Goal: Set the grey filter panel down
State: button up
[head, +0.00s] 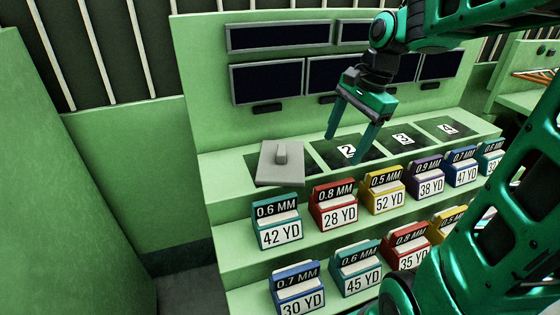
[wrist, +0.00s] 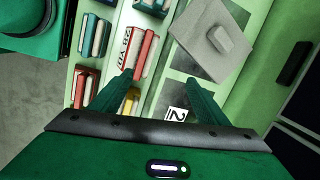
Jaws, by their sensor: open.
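The grey filter panel (head: 280,163) is a flat square plate with a raised block handle. It lies at the left end of the upper ledge, over a dark square whose edges show on both sides; any number there is hidden. Its near edge reaches the ledge's front edge, and it looks slightly skewed. It also shows at the top of the wrist view (wrist: 214,38). My gripper (head: 346,147) is open and empty, to the right of the panel and apart from it, above the dark square marked 2. Its spread fingers show in the wrist view (wrist: 162,84).
Dark squares marked 3 (head: 403,138) and 4 (head: 449,129) are bare. Several coloured labelled boxes stand on the lower steps, including a red one (head: 335,207) and a teal one (head: 278,223). Dark screens (head: 267,83) line the back wall. A green wall stands at left.

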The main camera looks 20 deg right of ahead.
jog(key=w+a+r+m+y, duration=0.25)
jog(key=w+a+m, duration=0.45)
jog(key=w, duration=0.4)
send_over(283, 149)
jog(key=d, duration=0.2)
jog(key=shift+h, duration=0.25)
notch_tip(283, 149, down, 4)
jog(key=shift+d+f, duration=0.15)
jog(key=shift+f, duration=0.1)
jog(key=shift+s+x, duration=0.2)
jog(key=shift+x, duration=1.25)
jog(key=shift+s+x, duration=0.2)
jog(key=shift+x, duration=1.25)
jog(key=c, duration=1.3)
